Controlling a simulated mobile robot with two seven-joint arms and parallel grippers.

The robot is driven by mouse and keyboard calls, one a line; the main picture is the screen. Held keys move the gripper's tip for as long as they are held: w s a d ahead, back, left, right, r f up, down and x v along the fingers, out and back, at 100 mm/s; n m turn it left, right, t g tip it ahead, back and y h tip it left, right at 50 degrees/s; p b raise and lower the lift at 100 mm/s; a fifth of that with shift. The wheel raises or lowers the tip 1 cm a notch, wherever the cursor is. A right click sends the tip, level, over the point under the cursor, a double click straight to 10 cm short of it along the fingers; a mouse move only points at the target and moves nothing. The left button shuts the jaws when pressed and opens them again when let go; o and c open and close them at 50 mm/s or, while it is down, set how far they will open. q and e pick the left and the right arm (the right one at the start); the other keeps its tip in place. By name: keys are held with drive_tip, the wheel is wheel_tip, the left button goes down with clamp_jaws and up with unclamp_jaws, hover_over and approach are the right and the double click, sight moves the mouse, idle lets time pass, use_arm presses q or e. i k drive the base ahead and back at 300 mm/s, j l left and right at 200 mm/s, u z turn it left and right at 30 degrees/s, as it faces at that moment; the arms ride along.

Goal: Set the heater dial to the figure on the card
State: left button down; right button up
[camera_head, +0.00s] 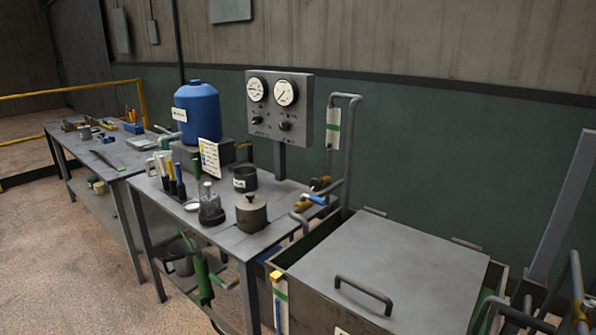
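A grey panel (279,103) stands on a post at the back of the near bench. It has two round white gauges, the left gauge (257,89) and the right gauge (286,93). Below them are two dark knobs, the left knob (257,120) and the right knob (285,126). I cannot tell which is the heater dial, and the markings are too small to read. A white card (209,158) with small print and a yellow mark stands on the bench; its figure is not legible. Neither of my grippers shows.
The near bench (230,240) holds a blue drum (197,115), a lidded pot (251,213), a dark can (244,178) and a glass bottle (211,205). Pipes with valves (318,184) rise beside the panel. A large lidded tank (390,265) fills the right foreground.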

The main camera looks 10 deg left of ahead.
sight(256, 120)
drive_tip(key=i+j, duration=0.15)
drive_tip(key=j, duration=0.25)
drive_tip(key=i+j, duration=0.15)
drive_tip(key=j, duration=0.2)
drive_tip(key=i+j, duration=0.15)
drive_tip(key=j, duration=0.25)
drive_tip(key=i+j, duration=0.15)
drive_tip(key=j, duration=0.25)
drive_tip(key=i+j, duration=0.15)
drive_tip(key=j, duration=0.2)
drive_tip(key=i+j+z, duration=0.1)
drive_tip(key=j, duration=0.3)
drive_tip(key=i+j, duration=0.2)
drive_tip(key=j, duration=0.2)
drive_tip(key=i+j, duration=0.15)
drive_tip(key=j, duration=0.25)
drive_tip(key=z, duration=0.5)
